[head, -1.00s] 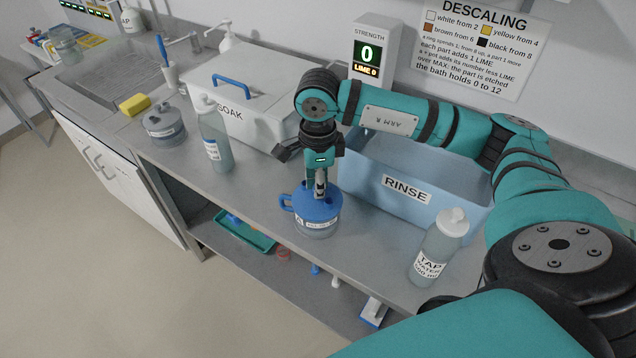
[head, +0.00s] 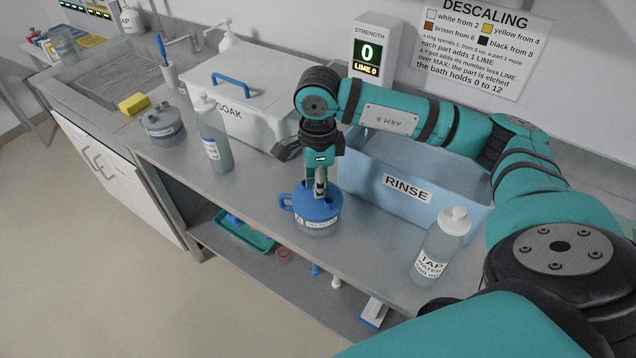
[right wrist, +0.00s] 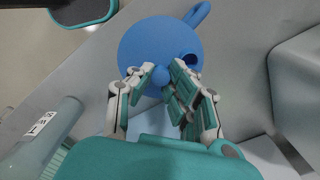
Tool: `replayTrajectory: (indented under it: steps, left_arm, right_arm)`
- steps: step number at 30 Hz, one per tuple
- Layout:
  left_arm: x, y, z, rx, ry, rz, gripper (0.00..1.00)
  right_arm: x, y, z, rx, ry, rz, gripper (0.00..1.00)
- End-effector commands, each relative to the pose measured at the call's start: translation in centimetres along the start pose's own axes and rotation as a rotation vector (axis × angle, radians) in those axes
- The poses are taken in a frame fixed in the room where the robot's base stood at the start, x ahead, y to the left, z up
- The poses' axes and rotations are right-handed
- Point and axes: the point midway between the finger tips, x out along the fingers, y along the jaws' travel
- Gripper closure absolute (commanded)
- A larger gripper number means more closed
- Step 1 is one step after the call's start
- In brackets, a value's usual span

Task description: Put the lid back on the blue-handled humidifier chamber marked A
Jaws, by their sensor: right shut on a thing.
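The humidifier chamber marked A (head: 318,230) stands upright near the bench's front edge in the head view, with a clear body and a blue handle (head: 287,202) on its left. The round blue lid (head: 306,208) is on top of the chamber; I see no clear gap, but cannot tell whether it is fully seated. My right gripper (head: 320,190) points down over the lid, shut on its small knob. In the right wrist view the fingers (right wrist: 160,82) close around the knob of the blue lid (right wrist: 145,45), beside a dark port hole. My left gripper is not in view.
The RINSE tub (head: 408,205) is behind and right of the chamber. A TAP WATER bottle (head: 440,245) stands to the right. The SOAK box (head: 245,100), a clear bottle (head: 215,140), a second chamber (head: 163,125) and a yellow sponge (head: 133,104) are to the left.

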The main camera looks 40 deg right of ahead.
Motion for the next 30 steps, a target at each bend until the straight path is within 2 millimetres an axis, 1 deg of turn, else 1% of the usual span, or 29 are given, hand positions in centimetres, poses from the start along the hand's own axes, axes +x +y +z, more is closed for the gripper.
replayTrajectory:
  steps: [11,12,18,23,24,29,30]
  left_arm:
    - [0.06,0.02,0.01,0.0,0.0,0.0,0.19]
    - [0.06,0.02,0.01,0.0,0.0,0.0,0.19]
    - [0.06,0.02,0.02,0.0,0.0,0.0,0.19]
    - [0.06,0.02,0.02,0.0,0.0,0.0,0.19]
    - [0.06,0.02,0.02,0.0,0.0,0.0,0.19]
    - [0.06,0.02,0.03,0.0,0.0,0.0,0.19]
    - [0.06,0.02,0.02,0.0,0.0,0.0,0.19]
  right_arm:
    - [-0.04,-0.02,0.0,0.0,0.0,-0.001,1.0]
    - [-0.04,-0.02,0.0,0.0,0.0,-0.001,0.84]
    - [-0.03,-0.02,0.0,0.0,0.0,-0.001,0.58]
    - [-0.02,-0.02,0.0,0.0,0.0,-0.001,0.58]
    - [-0.01,-0.01,0.0,0.0,0.0,0.0,0.57]
    - [-0.01,-0.01,0.0,0.0,0.0,0.0,0.36]
    - [-0.01,-0.01,0.0,0.0,0.0,0.0,0.35]
